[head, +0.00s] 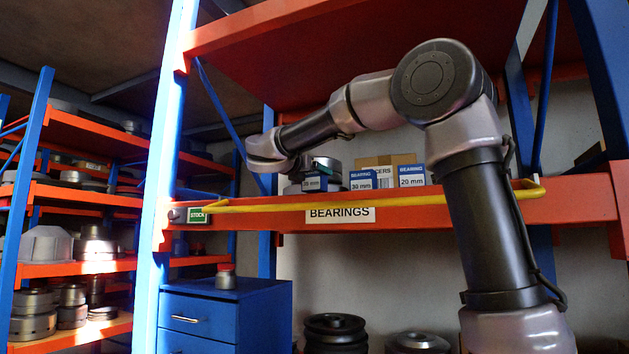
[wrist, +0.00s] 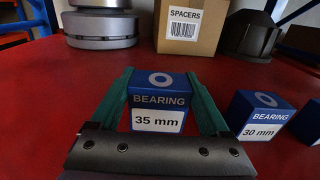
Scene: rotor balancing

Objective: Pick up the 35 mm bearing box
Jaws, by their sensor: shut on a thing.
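The 35 mm bearing box (wrist: 158,98), blue with a white label, is in the middle of the wrist view. My gripper (wrist: 160,84) is shut on it, with a teal finger against each side. The box's lower edge is hidden behind the gripper body, and I cannot tell whether it touches the shelf.
The 30 mm box (wrist: 257,115) stands close on the right, with another blue box beyond it. A cardboard spacers box (wrist: 187,25) and metal rings (wrist: 100,28) stand behind. A yellow bar (head: 400,201) runs along the shelf front. An upper shelf (head: 290,30) hangs overhead.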

